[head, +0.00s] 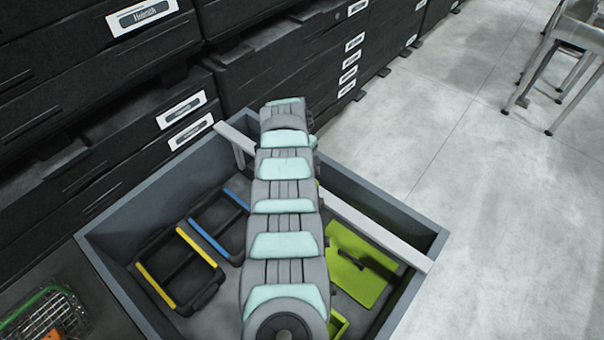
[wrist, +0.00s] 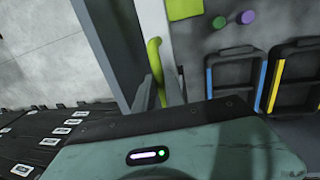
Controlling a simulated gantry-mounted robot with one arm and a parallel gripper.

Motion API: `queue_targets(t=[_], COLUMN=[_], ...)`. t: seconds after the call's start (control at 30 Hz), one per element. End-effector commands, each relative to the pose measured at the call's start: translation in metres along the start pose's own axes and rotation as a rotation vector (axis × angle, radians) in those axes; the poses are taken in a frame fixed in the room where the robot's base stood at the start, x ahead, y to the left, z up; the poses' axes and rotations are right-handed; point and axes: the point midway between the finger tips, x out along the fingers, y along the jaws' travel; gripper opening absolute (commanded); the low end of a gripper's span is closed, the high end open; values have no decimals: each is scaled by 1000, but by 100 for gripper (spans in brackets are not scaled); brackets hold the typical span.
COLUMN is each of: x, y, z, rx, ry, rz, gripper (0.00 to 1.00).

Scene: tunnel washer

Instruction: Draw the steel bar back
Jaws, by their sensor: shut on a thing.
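The steel bar (head: 375,231) is a light grey flat bar lying slantwise across the open grey bin; its middle is hidden behind my arm in the head view. In the wrist view the bar (wrist: 152,18) runs away from my gripper along the bin's dark wall. A curved yellow-green handle (wrist: 153,54) stands at the bar, between my fingers. My gripper (wrist: 159,92) is shut on this handle. In the head view my gripper is hidden by my arm; whether the handle is fixed to the bar cannot be seen clearly.
The bin (head: 96,262) holds a yellow-edged black frame (head: 181,270), a blue-edged frame (head: 218,225) and a green panel (head: 358,266). Black labelled drawers (head: 150,65) stand close behind. A wire basket (head: 50,315) is at lower left. Clear floor (head: 500,200) lies right; a metal table (head: 570,35) stands beyond.

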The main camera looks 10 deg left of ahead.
Motion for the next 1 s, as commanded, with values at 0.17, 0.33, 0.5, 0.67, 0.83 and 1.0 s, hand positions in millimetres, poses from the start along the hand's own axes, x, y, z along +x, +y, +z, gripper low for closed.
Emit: queue_targets(t=[0.17,0.33,0.5,0.67,0.83,1.0], x=[0,0,0,0,0,-4], y=[1,1,0,0,0,1], z=[0,0,0,0,0,0], rx=[0,0,0,0,0,-1], ry=[0,0,0,0,0,0], rz=[1,1,1,1,0,0], gripper=[0,0,22,35,36,36])
